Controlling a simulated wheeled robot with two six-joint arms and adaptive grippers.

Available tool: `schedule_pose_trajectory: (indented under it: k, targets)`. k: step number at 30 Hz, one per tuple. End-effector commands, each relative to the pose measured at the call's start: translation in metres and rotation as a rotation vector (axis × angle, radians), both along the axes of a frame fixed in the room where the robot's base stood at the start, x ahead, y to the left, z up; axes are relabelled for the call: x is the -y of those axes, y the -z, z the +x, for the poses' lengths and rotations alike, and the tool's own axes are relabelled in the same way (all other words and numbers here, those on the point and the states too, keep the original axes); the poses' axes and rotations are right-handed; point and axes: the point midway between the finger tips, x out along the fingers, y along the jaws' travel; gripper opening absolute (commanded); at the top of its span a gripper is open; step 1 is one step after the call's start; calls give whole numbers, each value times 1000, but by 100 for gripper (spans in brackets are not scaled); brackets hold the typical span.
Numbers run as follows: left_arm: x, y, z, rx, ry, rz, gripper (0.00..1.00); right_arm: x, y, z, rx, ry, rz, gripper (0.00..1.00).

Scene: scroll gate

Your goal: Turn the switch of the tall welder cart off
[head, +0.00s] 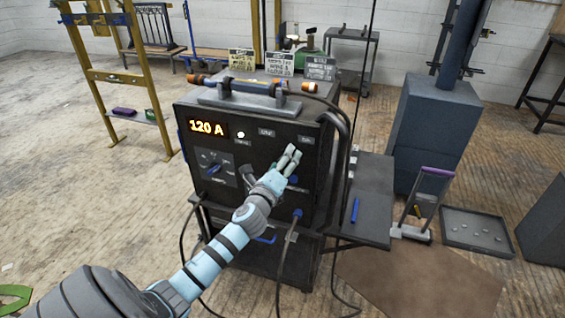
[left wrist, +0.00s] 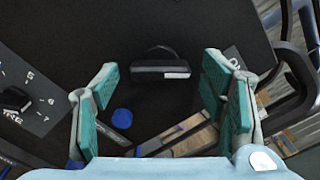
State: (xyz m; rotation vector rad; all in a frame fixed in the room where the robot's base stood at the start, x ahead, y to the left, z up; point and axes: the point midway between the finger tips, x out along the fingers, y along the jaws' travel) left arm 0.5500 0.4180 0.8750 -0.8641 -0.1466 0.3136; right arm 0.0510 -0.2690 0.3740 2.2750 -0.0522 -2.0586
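The tall welder cart (head: 285,215) stands in the middle of the head view, its dark front panel facing me. Its display (head: 206,127) glows "120 A", and a small lamp (head: 240,134) beside it is lit white. A dial (head: 214,168) sits below the display. My left gripper (head: 291,160) is in front of the panel's right part. In the left wrist view its fingers (left wrist: 160,100) are spread and empty. A black protruding part with a white mark (left wrist: 160,70), perhaps the switch, lies between and beyond them. I cannot read its position. My right gripper is out of view.
A blue round socket (left wrist: 122,119) is near the left finger. Cables hang from the cart's front. A side shelf (head: 365,210) holds a blue stick (head: 355,209). A blue-grey machine (head: 435,135) and a tray (head: 478,231) stand at right. The left floor is mostly clear.

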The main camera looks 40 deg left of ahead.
Motion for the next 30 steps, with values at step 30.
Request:
schedule_pose_trajectory:
  k: [30]
  targets:
    - [0,1,0,99,-1,-285,19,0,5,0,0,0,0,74]
